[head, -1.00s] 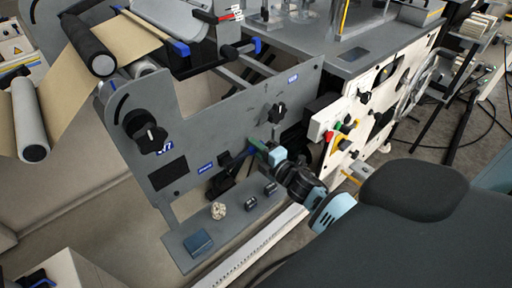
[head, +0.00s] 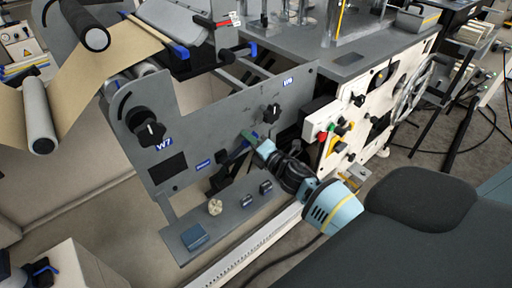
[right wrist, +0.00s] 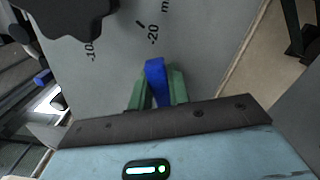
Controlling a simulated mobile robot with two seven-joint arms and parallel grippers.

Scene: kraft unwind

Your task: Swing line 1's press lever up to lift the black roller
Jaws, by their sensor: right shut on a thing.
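My right gripper (head: 250,137) reaches in from the right against the grey side panel (head: 185,125). In the right wrist view its green fingers (right wrist: 157,88) are shut on a blue lever tip (right wrist: 155,70), which stands between them. In the head view the fingers and wrist hide most of this lever. Black rollers show at the upper left, one (head: 85,27) against the brown paper web; I cannot tell which one the lever moves. My left gripper is not in view.
A black knob (head: 150,133) beside the W7 label and another knob (head: 272,112) stick out of the panel. Below, a grey ledge carries a blue block (head: 195,237) and a round cream piece (head: 215,207). A white control panel (head: 340,125) stands to the right.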

